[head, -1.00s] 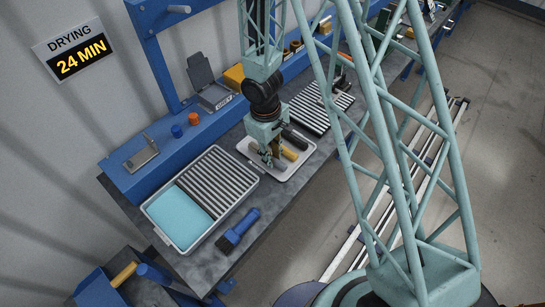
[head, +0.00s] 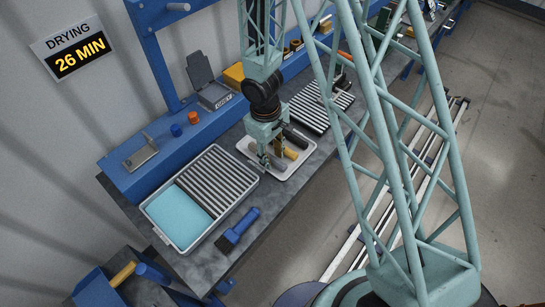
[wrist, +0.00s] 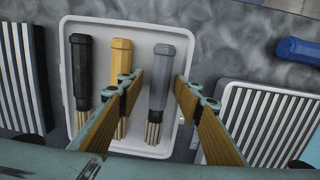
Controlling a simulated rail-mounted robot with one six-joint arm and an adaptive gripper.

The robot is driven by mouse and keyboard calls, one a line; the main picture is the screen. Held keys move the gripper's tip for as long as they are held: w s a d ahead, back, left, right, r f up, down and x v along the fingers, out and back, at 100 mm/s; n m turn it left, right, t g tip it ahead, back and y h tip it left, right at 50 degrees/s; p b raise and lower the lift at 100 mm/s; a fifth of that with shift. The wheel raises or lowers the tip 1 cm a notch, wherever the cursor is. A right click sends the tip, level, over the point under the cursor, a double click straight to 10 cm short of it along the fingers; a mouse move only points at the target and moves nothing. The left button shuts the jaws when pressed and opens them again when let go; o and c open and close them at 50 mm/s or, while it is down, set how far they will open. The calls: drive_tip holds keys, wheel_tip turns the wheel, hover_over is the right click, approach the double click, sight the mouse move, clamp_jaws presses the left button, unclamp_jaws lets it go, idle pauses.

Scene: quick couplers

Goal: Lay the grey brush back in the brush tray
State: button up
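The white brush tray (head: 284,177) sits on the bench and fills the middle of the wrist view (wrist: 139,29). The grey brush (wrist: 161,75) lies in it on the right side, handle toward the top of the wrist view and bristles toward the bottom. A yellow brush (wrist: 122,72) and a black brush (wrist: 82,72) lie to its left in the same tray. My gripper (wrist: 157,80) is open, with one finger on each side of the grey brush and a visible gap at both sides. In the head view my gripper (head: 267,160) is low over the tray.
A blue brush (head: 239,228) lies on the bench by a tray with a light blue pad (head: 178,217) and a ribbed rack (head: 217,179). Another ribbed rack (head: 322,112) stands beyond the brush tray.

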drive_tip(key=shift+r, duration=0.2)
wheel_tip(320, 180, up, 12)
drive_tip(key=a, duration=0.1)
drive_tip(key=shift+f, duration=0.25)
idle(0.8)
drive_tip(key=shift+r, duration=0.1)
idle(0.9)
